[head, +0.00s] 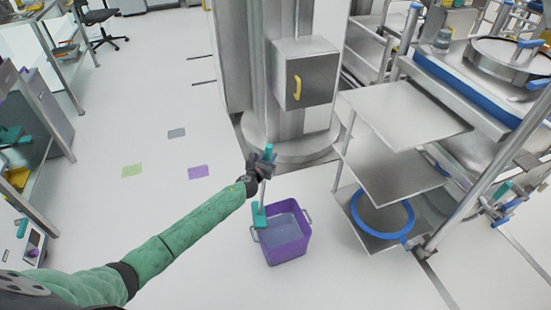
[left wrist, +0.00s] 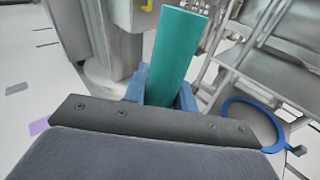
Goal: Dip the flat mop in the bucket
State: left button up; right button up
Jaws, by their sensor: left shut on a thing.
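A purple bucket (head: 286,252) with side handles stands on the white floor in the head view, with greyish contents inside. My left gripper (head: 265,160) is shut on the teal handle of the flat mop (head: 259,213) and holds it upright. In the head view the mop's teal lower end is at the bucket's left back rim; I cannot tell whether it is over the opening or just outside. In the left wrist view the teal handle (left wrist: 175,55) rises between the blue fingers (left wrist: 160,88). The bucket is not visible there. My right gripper is not in view.
A steel rack (head: 405,170) stands right of the bucket, with a blue ring (head: 382,215) on its low shelf. A steel column with a box (head: 305,75) is behind. Flat coloured squares (head: 198,172) lie on the open floor to the left.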

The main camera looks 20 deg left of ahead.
pick_arm(q)
jog(key=a+b, duration=0.2)
jog(key=a, duration=0.9)
jog(key=shift+s+a, duration=0.25)
jog(key=shift+s, duration=0.1)
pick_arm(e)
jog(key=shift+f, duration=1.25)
pick_arm(q)
jog(key=shift+b, duration=0.3)
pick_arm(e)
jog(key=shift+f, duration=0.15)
